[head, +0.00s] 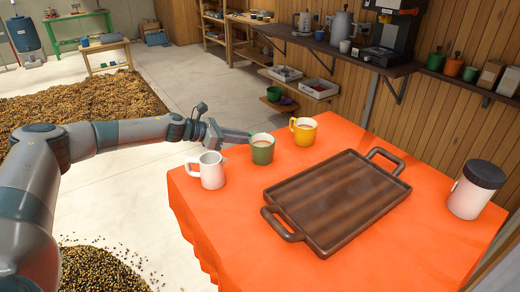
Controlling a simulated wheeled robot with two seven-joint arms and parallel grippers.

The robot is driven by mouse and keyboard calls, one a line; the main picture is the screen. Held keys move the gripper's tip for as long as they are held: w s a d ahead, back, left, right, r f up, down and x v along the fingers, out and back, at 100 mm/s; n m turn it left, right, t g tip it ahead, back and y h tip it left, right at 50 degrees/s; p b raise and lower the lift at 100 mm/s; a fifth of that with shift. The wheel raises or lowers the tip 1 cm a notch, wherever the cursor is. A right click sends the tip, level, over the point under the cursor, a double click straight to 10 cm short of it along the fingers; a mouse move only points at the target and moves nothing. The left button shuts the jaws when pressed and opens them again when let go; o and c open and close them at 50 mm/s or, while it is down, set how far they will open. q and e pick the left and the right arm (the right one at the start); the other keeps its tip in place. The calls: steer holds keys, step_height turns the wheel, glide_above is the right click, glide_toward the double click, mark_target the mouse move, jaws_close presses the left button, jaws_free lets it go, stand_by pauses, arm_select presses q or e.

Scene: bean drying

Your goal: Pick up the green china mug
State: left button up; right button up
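My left gripper (232,136) reaches in from the left and is just left of the green mug, at about rim height. Its fingers look apart, with nothing seen between them. One fingertip is very near the mug's left side; I cannot tell whether it touches. My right gripper is not in view.
A dark wooden tray (340,196) fills the table's middle. A white jar with a black lid (470,196) is at the right.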

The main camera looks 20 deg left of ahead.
mark_target(259, 139)
arm_select(q)
steer(key=shift+w+d+f, duration=0.1)
steer(key=shift+w+d, duration=0.2)
steer(key=shift+d, duration=0.05)
steer(key=p+x, duration=0.1)
steer(key=x, duration=0.3)
steer(key=shift+w+d+f+p, duration=0.2)
steer(key=shift+w+f+p, duration=0.05)
steer(key=shift+w+p, duration=0.15)
steer(key=shift+c, duration=0.6)
jaws_close()
steer(key=shift+r, duration=0.1)
